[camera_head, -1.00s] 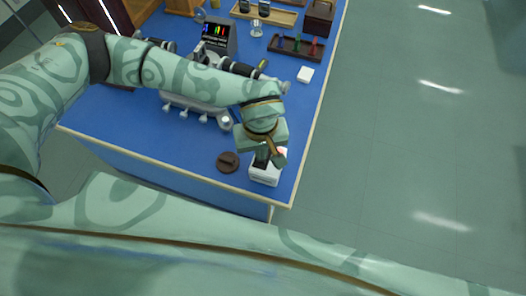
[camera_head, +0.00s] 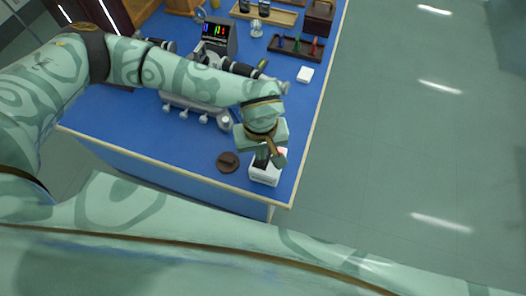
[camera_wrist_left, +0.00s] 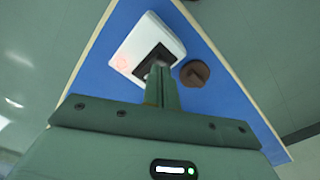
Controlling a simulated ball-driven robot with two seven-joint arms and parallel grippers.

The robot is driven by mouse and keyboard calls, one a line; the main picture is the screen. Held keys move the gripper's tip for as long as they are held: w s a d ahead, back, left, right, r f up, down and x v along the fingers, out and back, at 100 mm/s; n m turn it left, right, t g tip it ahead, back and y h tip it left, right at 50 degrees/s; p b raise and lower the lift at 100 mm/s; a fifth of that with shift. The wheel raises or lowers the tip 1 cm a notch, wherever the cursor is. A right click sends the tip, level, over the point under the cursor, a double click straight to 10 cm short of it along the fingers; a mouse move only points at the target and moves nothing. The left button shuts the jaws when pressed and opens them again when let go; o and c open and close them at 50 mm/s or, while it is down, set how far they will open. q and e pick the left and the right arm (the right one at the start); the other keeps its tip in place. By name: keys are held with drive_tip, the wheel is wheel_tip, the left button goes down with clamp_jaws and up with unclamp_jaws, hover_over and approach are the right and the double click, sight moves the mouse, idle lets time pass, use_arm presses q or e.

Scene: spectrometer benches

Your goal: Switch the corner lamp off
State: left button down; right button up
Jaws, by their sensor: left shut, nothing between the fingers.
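A white box (camera_head: 265,175) with a dark square panel on top sits at the near right corner of the blue bench; it also shows in the left wrist view (camera_wrist_left: 136,35). A faint reddish ring marks its top beside the panel. I cannot make out a separate lamp, nor whether a light is on. My left gripper (camera_head: 279,160) is shut and empty, over the box. In the left wrist view its fingertips (camera_wrist_left: 160,68) are at the edge of the dark panel; whether they touch is unclear. My right gripper is not in view.
A brown disc (camera_head: 228,162) lies left of the box on the blue bench (camera_head: 200,148).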

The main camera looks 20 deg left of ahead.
use_arm(q)
drive_tip(key=shift+f+b, duration=0.65)
drive_tip(key=shift+f, duration=0.35)
idle(0.6)
drive_tip(key=shift+r+p, duration=0.7)
drive_tip(key=shift+r, duration=0.15)
wheel_tip(320, 180, up, 6)
drive_tip(key=p, duration=0.4)
drive_tip(key=shift+f, duration=0.25)
drive_tip(key=shift+f, duration=0.1)
